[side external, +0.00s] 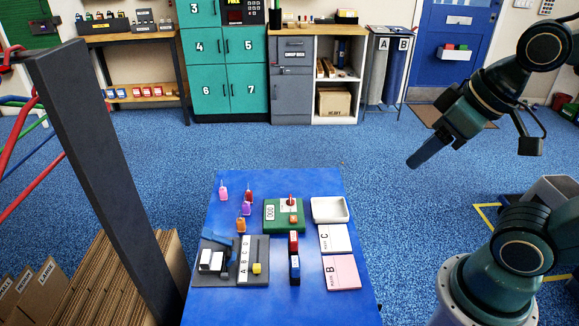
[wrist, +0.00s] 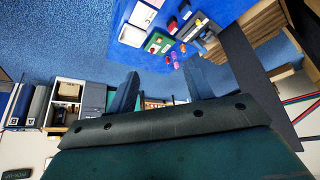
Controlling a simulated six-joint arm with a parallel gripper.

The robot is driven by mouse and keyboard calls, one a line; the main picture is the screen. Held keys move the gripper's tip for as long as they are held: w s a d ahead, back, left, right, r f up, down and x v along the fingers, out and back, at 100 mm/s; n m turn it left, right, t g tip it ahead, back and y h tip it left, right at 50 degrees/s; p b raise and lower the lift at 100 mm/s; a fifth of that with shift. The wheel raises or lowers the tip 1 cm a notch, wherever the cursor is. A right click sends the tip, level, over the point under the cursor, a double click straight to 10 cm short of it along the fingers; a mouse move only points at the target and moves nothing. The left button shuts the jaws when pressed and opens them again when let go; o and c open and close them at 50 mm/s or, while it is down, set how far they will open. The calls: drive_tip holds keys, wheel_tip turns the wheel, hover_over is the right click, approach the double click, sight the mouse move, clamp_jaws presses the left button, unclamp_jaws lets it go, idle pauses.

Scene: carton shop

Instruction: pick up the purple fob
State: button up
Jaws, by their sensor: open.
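The purple fob (side external: 246,209) stands on the blue table (side external: 330,182), left of the green board (side external: 270,226). A dark red fob (side external: 248,195) is just behind it, an orange fob (side external: 241,225) just in front, and a pink fob (side external: 223,193) behind and to its left. My gripper (side external: 412,164) is in the air to the right of the table, well apart from the fobs. In the wrist view my gripper (wrist: 160,88) is open, with nothing between its fingers.
A white tray (side external: 330,220), a white card C (side external: 335,240) and pink card B (side external: 341,272) lie on the table's right side. Red and blue blocks (side external: 294,255) stand mid-table. A grey fixture (side external: 225,272) sits front left. A dark post (side external: 100,160) rises left of the table.

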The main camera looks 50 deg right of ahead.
drive_tip(key=shift+c, duration=0.4)
drive_tip(key=m+g+h, duration=0.3)
drive_tip(key=m+h, duration=0.1)
drive_tip(key=m, duration=0.6)
hover_over(245, 204)
drive_tip(key=s+a, duration=0.3)
drive_tip(key=a, duration=0.1)
wheel_tip(245, 204, down, 26)
drive_tip(key=shift+x, duration=4.45)
drive_tip(key=shift+a+f, duration=0.1)
drive_tip(key=shift+f, duration=0.05)
drive_tip(key=shift+x, duration=2.5)
